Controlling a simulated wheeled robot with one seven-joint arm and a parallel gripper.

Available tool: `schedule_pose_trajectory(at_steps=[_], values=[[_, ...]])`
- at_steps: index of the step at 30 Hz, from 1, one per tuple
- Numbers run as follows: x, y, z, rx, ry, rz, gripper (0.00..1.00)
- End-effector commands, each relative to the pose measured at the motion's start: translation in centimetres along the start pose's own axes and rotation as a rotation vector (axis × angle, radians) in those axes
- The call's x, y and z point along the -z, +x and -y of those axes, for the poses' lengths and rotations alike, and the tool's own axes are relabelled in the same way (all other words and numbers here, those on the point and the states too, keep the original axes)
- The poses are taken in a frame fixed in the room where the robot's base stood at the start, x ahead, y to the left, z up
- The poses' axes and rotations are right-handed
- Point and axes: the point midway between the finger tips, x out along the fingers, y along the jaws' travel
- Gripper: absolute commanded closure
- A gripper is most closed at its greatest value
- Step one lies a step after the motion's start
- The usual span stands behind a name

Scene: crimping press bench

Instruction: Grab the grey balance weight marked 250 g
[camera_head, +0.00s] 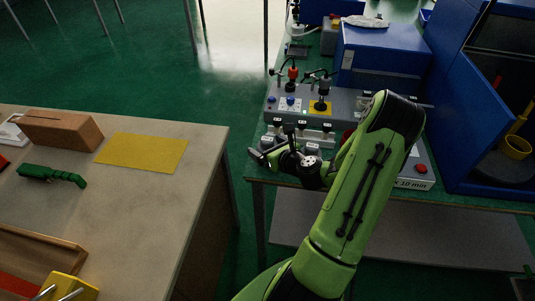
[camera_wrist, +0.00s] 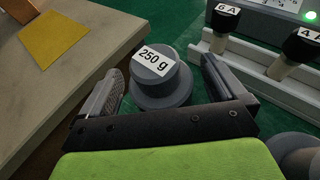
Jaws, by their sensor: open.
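The grey balance weight (camera_wrist: 157,77) shows in the wrist view, a round stepped body with a white label reading 250 g on its top. It stands upright on the green bench top, between the two fingers of my gripper (camera_wrist: 166,90). The fingers are open, one on each side of the weight, with a visible gap on both sides. In the head view my gripper (camera_head: 281,158) is low over the front left corner of the bench, and my arm hides part of what is around it.
A rack (camera_wrist: 257,58) with black-capped pegs, labelled 6 A and 4, stands right of the weight. Another grey round object (camera_wrist: 297,152) is at lower right. In the head view a table (camera_head: 209,165) with a yellow mat (camera_head: 143,152) stands left, across a floor gap.

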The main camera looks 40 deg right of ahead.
Motion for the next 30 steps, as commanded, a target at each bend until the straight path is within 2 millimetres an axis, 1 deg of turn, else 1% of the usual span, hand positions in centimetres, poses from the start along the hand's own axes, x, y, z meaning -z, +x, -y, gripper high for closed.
schedule_pose_trajectory(at_steps=[1, 4, 10, 11, 12, 23, 24, 30], values=[[0.2, 1.1, -0.1, -0.003, -0.004, 0.001, 0.02], [0.1, 2.2, 0.0, 0.000, -0.001, 0.000, 0.02], [0.1, 2.3, 0.0, 0.001, 0.001, -0.001, 0.02], [0.1, 2.3, 0.0, 0.001, 0.001, -0.001, 0.04], [0.1, 2.3, 0.0, 0.001, 0.001, -0.001, 0.10], [0.1, 2.3, 0.0, 0.001, 0.000, -0.002, 0.65], [0.1, 2.3, 0.0, 0.001, 0.001, 0.000, 0.68], [-0.1, 2.2, 0.0, 0.001, 0.000, 0.000, 0.68]])
